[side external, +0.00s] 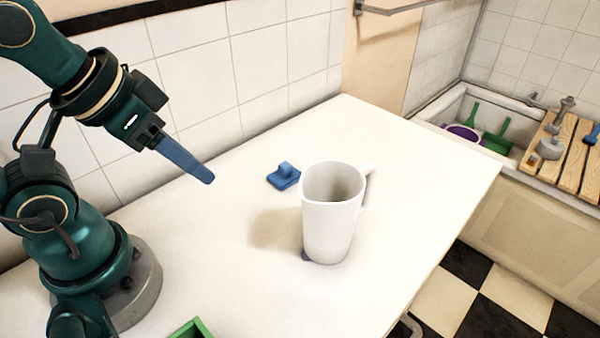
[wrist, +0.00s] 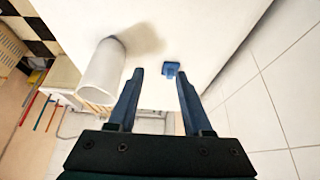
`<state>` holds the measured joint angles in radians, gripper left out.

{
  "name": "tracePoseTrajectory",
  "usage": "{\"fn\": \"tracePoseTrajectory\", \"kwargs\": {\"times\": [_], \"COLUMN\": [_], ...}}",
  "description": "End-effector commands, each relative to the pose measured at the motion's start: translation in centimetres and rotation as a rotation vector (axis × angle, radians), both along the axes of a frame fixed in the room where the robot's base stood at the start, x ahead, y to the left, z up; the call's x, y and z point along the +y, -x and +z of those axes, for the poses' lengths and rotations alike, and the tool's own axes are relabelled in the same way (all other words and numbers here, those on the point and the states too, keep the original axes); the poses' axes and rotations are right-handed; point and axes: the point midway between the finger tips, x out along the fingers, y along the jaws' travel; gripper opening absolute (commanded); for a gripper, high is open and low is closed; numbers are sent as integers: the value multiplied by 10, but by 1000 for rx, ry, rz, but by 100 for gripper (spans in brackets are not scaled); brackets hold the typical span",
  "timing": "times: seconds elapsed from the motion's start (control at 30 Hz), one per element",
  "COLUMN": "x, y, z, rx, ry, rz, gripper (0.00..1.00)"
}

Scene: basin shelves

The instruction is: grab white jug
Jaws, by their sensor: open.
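The white jug (side external: 328,222) stands upright on the white table, its handle on the right side in the side external view. In the wrist view the jug (wrist: 103,72) shows to the left of the fingers. My gripper (side external: 207,179) is up and to the left of the jug in the side external view, apart from it. In the wrist view its two blue fingers (wrist: 159,74) are spread with nothing between them. The jug hides part of a small dark thing at its base.
A small blue object (side external: 284,177) lies on the white table (side external: 415,185) behind the jug, and also shows in the wrist view (wrist: 171,69). A green box edge (side external: 190,328) is at the front. A tiled wall runs behind; a sink (side external: 450,108) stands beyond the right edge.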

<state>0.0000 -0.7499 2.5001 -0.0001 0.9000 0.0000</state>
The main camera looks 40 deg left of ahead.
Motion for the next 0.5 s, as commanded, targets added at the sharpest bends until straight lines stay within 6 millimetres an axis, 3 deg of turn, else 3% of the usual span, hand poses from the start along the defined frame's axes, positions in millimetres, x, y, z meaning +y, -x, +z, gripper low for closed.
{"fn": "tracePoseTrajectory", "kwargs": {"times": [0.03,0.07,0.43,0.5], "x": [0,0,-2,-11], "y": [0,0,4,3], "z": [0,0,-1,11], "rx": [0,0,23,22], "ry": [0,0,39,113], "rz": [0,0,50,107], "gripper": [50,57,57,57]}}
